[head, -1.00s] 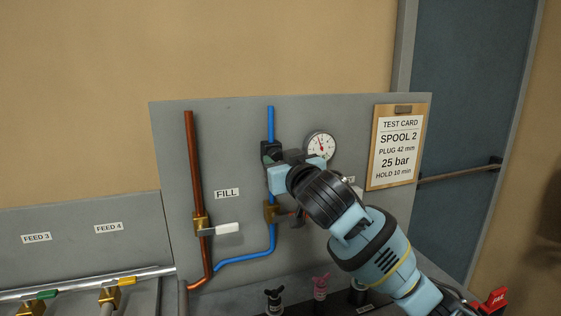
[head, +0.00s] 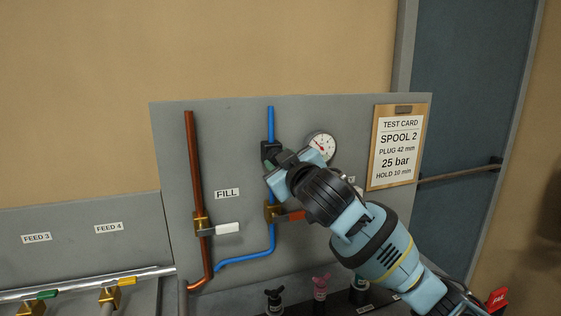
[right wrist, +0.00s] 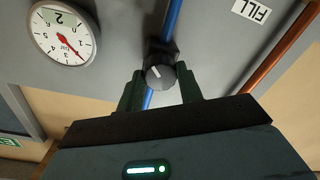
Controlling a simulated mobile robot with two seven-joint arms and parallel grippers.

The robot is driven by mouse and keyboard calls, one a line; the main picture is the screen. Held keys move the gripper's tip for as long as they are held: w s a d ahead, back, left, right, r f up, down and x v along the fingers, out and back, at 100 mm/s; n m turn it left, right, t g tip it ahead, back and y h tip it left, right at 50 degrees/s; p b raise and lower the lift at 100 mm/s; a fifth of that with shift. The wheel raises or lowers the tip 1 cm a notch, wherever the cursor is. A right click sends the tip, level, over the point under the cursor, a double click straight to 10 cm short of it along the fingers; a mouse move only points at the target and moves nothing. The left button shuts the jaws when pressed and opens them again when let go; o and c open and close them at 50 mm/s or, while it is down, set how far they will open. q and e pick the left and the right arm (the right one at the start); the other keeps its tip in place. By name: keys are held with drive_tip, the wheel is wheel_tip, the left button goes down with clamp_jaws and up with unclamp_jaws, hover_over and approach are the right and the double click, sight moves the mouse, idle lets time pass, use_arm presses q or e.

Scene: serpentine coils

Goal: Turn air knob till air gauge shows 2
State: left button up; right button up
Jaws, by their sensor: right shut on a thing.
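The air knob (right wrist: 160,72) is a dark round knob with a white mark, on the blue pipe. My right gripper (right wrist: 160,88) has its two dark fingers on either side of it and is shut on it. In the head view my right gripper (head: 273,160) hides most of the knob. The air gauge (head: 322,146) is a round white dial beside it, partly covered by the gripper. In the right wrist view the gauge (right wrist: 65,38) appears turned over, with a red needle pointing to the lower right and a pale tag marked 2. My left gripper is out of view.
A copper pipe (head: 193,160) with a white-handled valve stands left of the blue pipe (head: 271,125). A valve with a red-orange handle (head: 293,215) is below my right wrist. A test card (head: 398,146) hangs at the right.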

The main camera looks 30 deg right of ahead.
drive_tip(key=shift+n, duration=0.6)
drive_tip(key=o, duration=1)
drive_tip(key=s+a, duration=0.1)
drive_tip(key=s, duration=0.6)
drive_tip(key=shift+s+a, duration=0.3)
drive_tip(key=shift+s, duration=0.05)
